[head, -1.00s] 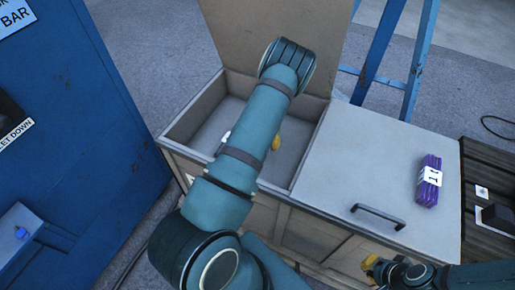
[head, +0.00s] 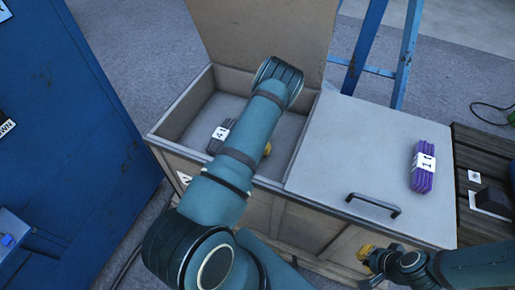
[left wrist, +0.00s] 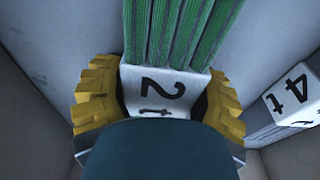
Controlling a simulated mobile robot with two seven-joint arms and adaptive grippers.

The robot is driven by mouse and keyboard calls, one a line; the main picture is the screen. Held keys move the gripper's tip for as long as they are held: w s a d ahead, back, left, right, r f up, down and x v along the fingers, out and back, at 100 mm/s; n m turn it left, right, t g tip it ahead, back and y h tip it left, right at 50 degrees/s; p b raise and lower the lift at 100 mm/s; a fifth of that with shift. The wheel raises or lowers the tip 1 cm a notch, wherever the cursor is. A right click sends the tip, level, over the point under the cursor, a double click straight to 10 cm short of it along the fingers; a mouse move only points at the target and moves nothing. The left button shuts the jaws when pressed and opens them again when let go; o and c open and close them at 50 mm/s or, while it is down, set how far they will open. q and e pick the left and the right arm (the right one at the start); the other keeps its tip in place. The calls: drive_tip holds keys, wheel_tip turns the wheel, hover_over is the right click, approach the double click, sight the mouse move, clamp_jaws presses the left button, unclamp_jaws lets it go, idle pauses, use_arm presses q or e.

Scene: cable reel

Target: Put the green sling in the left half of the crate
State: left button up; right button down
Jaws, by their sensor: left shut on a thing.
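The green sling (left wrist: 175,30), with a white "2 t" label, is between the yellow fingers of my left gripper (left wrist: 160,105) in the left wrist view. That gripper is shut on it. In the head view my arm hides the sling, and only a yellow fingertip (head: 267,149) shows, over the left half of the crate (head: 170,125). I cannot tell whether the sling touches the floor. The left half is open, its lid (head: 270,35) raised. My right gripper (head: 368,256) is near the crate's front right side; its fingers are too small to read.
A grey sling (head: 218,137) labelled 4 t lies in the left half, also seen in the left wrist view (left wrist: 292,105). A closed lid (head: 345,140) with a handle (head: 373,204) covers the right half; a purple sling (head: 423,170) lies on it. A blue cabinet (head: 75,130) stands at left.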

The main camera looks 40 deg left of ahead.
use_arm(q)
drive_tip(key=shift+f, duration=0.15)
drive_tip(key=o, duration=1.4)
drive_tip(key=shift+r, duration=0.4)
drive_tip(key=r+p, duration=0.1)
drive_tip(key=r, duration=0.2)
drive_tip(key=s+r+p, duration=0.1)
drive_tip(key=r, duration=0.7)
drive_tip(key=shift+s+d+r+p, duration=0.25)
drive_tip(key=shift+s+d+p, duration=0.05)
drive_tip(key=shift+s+p, duration=0.1)
